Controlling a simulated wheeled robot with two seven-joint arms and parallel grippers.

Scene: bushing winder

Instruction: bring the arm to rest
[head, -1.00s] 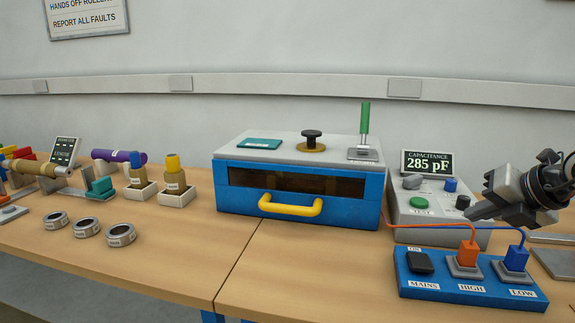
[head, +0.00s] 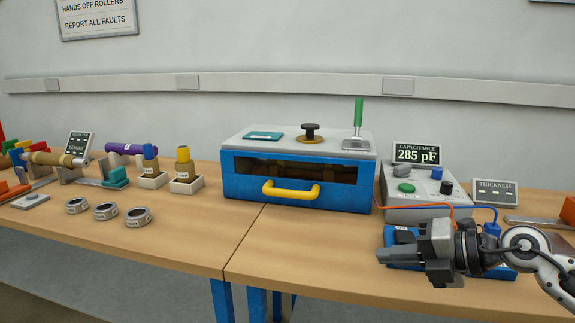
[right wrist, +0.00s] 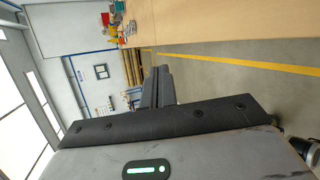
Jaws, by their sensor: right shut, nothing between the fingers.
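My right gripper (head: 385,254) is in the head view at the lower right, in front of the blue mains and high/low terminal box (head: 389,238) and hiding most of it. Its fingers point left and are shut with nothing between them. In the right wrist view its closed fingers (right wrist: 158,87) show against the room and floor, touching nothing. My left gripper is in neither view.
The blue oven (head: 240,187) with a yellow handle stands mid-table. The capacitance meter (head: 420,212) reads 285 pF, beside a thickness display (head: 493,191). The table's front middle (head: 300,240) is clear.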

